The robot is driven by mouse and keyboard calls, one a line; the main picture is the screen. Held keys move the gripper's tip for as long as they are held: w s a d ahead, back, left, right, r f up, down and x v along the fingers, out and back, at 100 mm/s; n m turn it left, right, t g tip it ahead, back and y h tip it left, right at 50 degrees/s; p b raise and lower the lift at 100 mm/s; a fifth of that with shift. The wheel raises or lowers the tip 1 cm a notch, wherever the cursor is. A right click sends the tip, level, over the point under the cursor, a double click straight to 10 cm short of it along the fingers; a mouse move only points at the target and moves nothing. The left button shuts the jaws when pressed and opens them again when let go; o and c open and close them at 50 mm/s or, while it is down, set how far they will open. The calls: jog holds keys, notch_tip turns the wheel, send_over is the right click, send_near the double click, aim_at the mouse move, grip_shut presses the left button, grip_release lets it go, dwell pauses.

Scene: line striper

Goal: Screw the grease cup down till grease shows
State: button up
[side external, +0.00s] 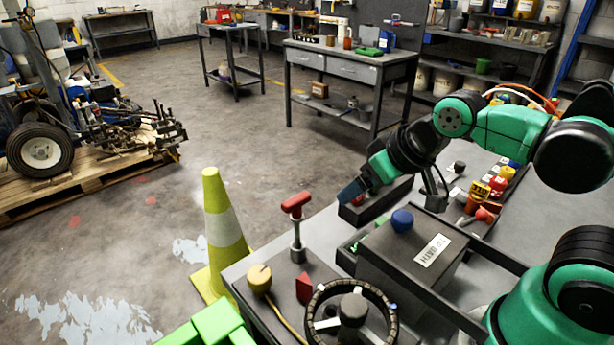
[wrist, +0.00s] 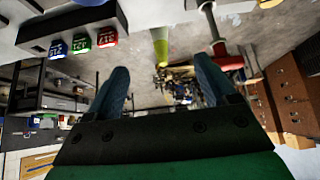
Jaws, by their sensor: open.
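No part is plainly marked as the grease cup. A round tan-yellow cap (side external: 259,279) sits on the grey bench at its near left corner, and it may be the cup; I cannot tell. A red T-handle (side external: 296,204) stands upright on a grey post behind it. A blue ball knob (side external: 402,220) tops a dark box. My gripper (side external: 350,192) is in the air beyond the T-handle and to its right, apart from it. In the wrist view my gripper (wrist: 162,85) shows two blue fingers spread with nothing between them. A red-and-grey post (wrist: 226,60) shows beyond the right finger.
A dark ring with spokes (side external: 318,302) and a small red wedge (side external: 306,288) are near the yellow cap. The dark box (side external: 388,252) fills the bench's middle. Several coloured small parts (side external: 497,182) lie at the right. A yellow-green cone (side external: 211,190) stands on the floor.

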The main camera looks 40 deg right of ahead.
notch_tip(320, 180, up, 5)
jog(key=n+g, duration=0.7)
jog(key=n, duration=0.5)
send_over(259, 274)
notch_tip(259, 274, down, 9)
jog(key=shift+r, duration=0.15)
jog(key=shift+f, duration=3.2)
jog(key=shift+c, duration=0.2)
grip_shut()
